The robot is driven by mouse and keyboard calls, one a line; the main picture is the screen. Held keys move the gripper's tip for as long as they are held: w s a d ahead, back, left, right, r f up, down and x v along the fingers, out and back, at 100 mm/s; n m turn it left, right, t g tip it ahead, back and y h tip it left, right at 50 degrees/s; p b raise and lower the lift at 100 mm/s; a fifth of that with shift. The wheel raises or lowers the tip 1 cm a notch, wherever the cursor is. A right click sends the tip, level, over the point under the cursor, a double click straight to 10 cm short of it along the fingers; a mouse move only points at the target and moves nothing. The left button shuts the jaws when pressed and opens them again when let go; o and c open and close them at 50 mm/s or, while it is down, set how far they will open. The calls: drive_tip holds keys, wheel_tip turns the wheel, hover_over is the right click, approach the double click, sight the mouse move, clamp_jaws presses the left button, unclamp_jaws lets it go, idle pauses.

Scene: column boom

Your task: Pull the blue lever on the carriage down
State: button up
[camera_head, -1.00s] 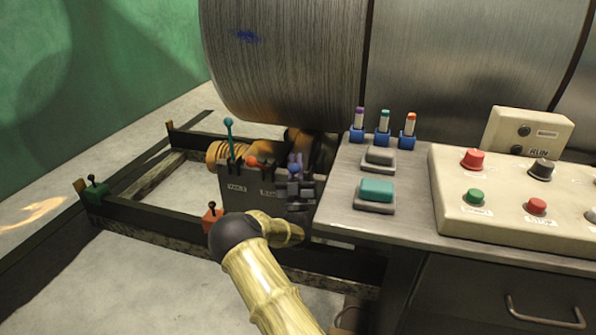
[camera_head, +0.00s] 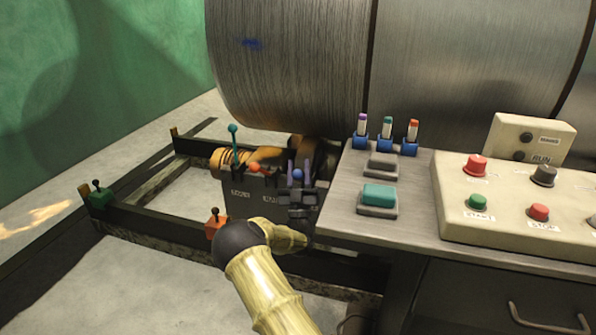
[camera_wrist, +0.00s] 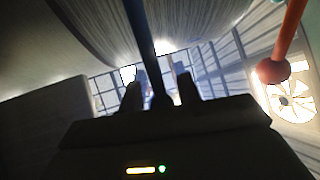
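The blue lever has a round blue knob (camera_head: 298,174) and stands at the right end of the dark carriage box (camera_head: 238,204), left of the desk. My gripper (camera_head: 298,168) is at this lever, with one finger on each side of the knob. In the wrist view the dark lever rod (camera_wrist: 144,45) runs between the two fingers of my gripper (camera_wrist: 160,85). The fingers are apart, with a visible gap right of the rod. The rod looks closer to the left finger; contact cannot be told. My gripper hides the lever's lower part.
A teal lever (camera_head: 234,142) and an orange-red knob (camera_head: 254,168) stand on the same box to the left. The desk (camera_head: 335,205) with switches and buttons is close on the right. A large drum (camera_head: 290,60) rises behind. Small green (camera_head: 100,198) and orange (camera_head: 215,225) boxes sit on the rails.

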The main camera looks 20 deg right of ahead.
drive_tip(key=shift+f, duration=0.1)
drive_tip(key=p+v, duration=0.1)
drive_tip(key=v, duration=1.6)
drive_tip(key=shift+p, duration=0.4)
drive_tip(key=shift+s+a, duration=0.1)
